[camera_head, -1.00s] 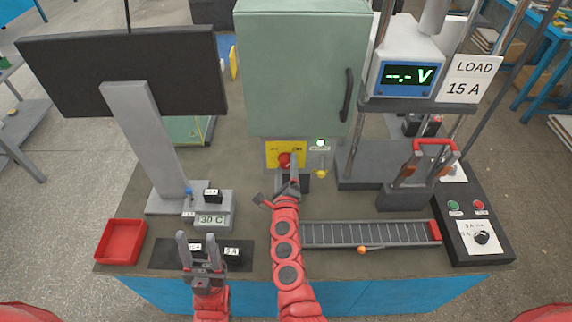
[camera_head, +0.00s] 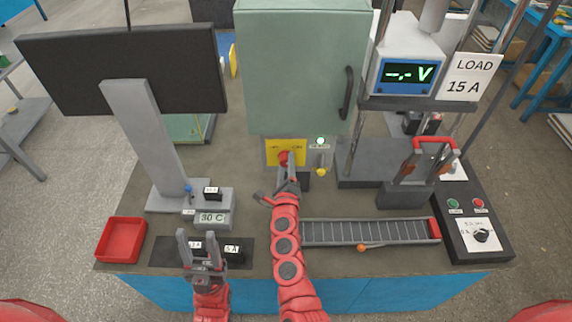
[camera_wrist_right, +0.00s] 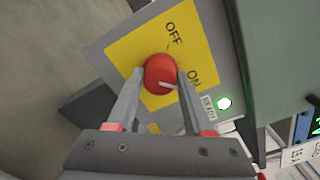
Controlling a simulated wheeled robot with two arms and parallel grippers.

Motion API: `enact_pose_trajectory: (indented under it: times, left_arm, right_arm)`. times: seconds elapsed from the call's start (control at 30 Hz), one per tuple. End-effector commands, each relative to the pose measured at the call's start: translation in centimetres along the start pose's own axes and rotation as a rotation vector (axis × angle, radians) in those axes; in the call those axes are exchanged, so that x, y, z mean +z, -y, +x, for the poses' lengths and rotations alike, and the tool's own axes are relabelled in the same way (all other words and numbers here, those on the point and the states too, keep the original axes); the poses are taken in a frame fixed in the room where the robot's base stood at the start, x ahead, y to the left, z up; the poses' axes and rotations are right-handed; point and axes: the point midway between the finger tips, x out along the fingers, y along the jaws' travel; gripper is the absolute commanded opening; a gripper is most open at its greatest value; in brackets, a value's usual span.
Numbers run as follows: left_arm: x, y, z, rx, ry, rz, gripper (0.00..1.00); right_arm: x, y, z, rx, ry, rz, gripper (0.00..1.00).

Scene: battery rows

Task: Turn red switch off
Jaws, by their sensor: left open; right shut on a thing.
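The red switch (camera_head: 284,157) is a round knob on a yellow plate (camera_head: 301,158) below the green cabinet. In the right wrist view the red switch (camera_wrist_right: 158,70) sits between the fingers of my right gripper (camera_wrist_right: 160,80), which is shut on it. The plate (camera_wrist_right: 125,50) reads OFF and ON there, and a white mark on the knob lies on its lower right, toward the ON side. In the head view my right gripper (camera_head: 287,166) reaches the knob from the front. My left gripper (camera_head: 199,238) is open above the dark mat at the front left.
A lit green lamp (camera_head: 320,141) is right of the plate. Small black blocks (camera_head: 235,253) lie by my left gripper. A red tray (camera_head: 120,241), a monitor (camera_head: 120,70), a ribbed grey track (camera_head: 370,232) and a voltage display (camera_head: 408,74) stand around.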

Motion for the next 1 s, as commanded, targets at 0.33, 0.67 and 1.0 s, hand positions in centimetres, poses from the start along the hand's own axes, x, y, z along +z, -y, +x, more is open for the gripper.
enact_pose_trajectory:
  times: [0.33, 0.67, 1.0]
  left_arm:
    - [0.0, 0.0, 0.0, 0.0, 0.0, 0.0, 0.5]
    - [-0.1, 0.0, 0.3, 0.0, 0.0, 0.0, 0.5]
    - [-0.2, 0.1, 1.1, 0.0, 0.0, 0.0, 0.5]
  right_arm:
    - [-0.1, 0.0, 0.0, 0.0, -0.001, -0.134, 0.0]
    - [-0.1, 0.1, 0.0, 0.0, -0.002, -0.426, 0.0]
    - [0.0, 0.1, 0.0, 0.001, -0.001, -0.75, 0.0]
